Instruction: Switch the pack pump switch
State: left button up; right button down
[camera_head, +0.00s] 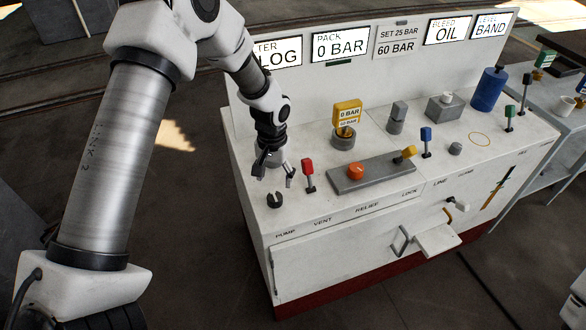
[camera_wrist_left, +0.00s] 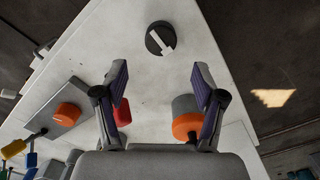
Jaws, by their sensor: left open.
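The pump switch (camera_head: 274,201) is a dark round rotary switch at the left front of the white bench top, above the printed word PUMP. In the left wrist view the pump switch (camera_wrist_left: 160,38) shows as a dark disc with a pale bar across it. My left gripper (camera_head: 275,176) is open and empty, pointing down just behind the switch and apart from it. In the left wrist view the open fingers (camera_wrist_left: 160,80) stand on either side, with the switch beyond their tips. My right gripper is not in view.
A red lever (camera_head: 308,174) stands close to the right of my left gripper. An orange button (camera_head: 356,171) sits on a grey plate further right. An orange-capped grey cylinder (camera_wrist_left: 187,122) is near the right finger in the wrist view. Upright signs line the bench's back.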

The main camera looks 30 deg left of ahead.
aim_at(274, 197)
pick_arm(q)
jog(key=shift+w+d+f, duration=0.1)
jog(key=shift+w+f, duration=0.9)
jog(key=shift+w, duration=0.2)
jog(key=s+f, duration=0.2)
jog(key=s, duration=0.1)
jog(key=s+f+p, duration=0.1)
jog(key=s, duration=0.1)
jog(key=shift+s+f, duration=0.15)
jog(key=w+f, duration=0.2)
jog(key=w, duration=0.1)
jog(key=shift+f, duration=0.2)
jog(key=shift+s+r, duration=0.5)
jog(key=shift+s, duration=0.15)
jog(key=c, duration=0.9)
jog(key=shift+c, duration=1.2)
jog(key=shift+w+f, duration=0.1)
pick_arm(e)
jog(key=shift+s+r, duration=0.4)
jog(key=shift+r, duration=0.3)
